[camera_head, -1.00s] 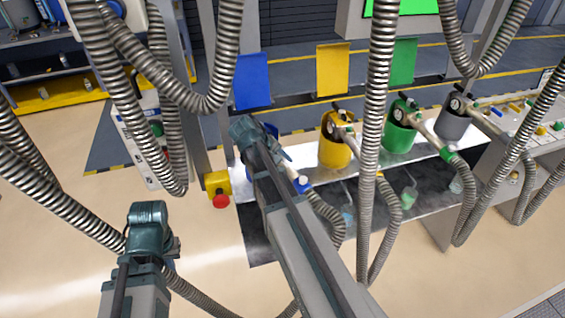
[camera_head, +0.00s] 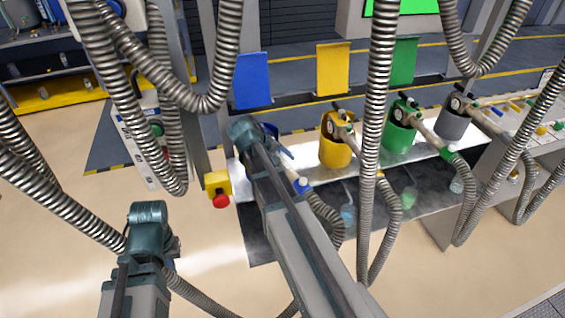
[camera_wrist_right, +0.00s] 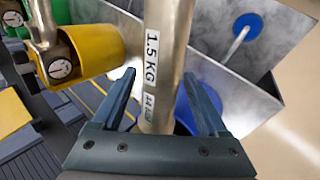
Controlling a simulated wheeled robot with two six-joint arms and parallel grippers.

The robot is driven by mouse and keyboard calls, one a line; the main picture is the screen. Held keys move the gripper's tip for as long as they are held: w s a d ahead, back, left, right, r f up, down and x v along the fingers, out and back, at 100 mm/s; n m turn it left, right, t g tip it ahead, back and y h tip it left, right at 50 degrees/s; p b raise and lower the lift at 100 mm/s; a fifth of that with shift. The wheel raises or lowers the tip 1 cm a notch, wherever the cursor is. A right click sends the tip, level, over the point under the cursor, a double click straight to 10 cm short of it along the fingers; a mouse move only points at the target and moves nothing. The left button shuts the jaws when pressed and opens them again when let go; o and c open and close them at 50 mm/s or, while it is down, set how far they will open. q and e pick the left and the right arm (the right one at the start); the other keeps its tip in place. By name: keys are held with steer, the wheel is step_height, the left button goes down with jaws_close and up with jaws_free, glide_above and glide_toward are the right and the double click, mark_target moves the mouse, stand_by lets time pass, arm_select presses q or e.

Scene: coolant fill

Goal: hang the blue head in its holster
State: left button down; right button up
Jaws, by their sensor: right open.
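The blue head's metal tube, labelled 1.5 KG (camera_wrist_right: 155,55), runs between the fingers of my right gripper (camera_wrist_right: 165,98) in the right wrist view. The fingers are open, with a gap beside the tube. A blue cup-like holster (camera_wrist_right: 208,98) shows behind the tube and right finger. The tube's lower end is hidden, so how deep it sits cannot be told. In the head view, my right arm covers most of the blue holster (camera_head: 271,130); the head's blue-collared end (camera_head: 302,185) shows right of the arm. My left gripper (camera_head: 150,218) is away at lower left, its fingers hidden.
Yellow (camera_head: 335,150), green (camera_head: 398,136) and grey (camera_head: 455,122) holsters with heads stand along the bench to the right. Ribbed hoses (camera_head: 372,130) hang across the view. A red stop button (camera_head: 221,200) on a yellow box is left of my right arm.

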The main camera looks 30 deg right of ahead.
arm_select(q)
step_height(320, 180, up, 9)
steer(key=p, duration=0.8)
steer(key=shift+r+p, duration=0.2)
steer(key=shift+p, duration=0.1)
arm_select(e)
steer(key=v, duration=1.1)
steer(key=shift+r, duration=0.1)
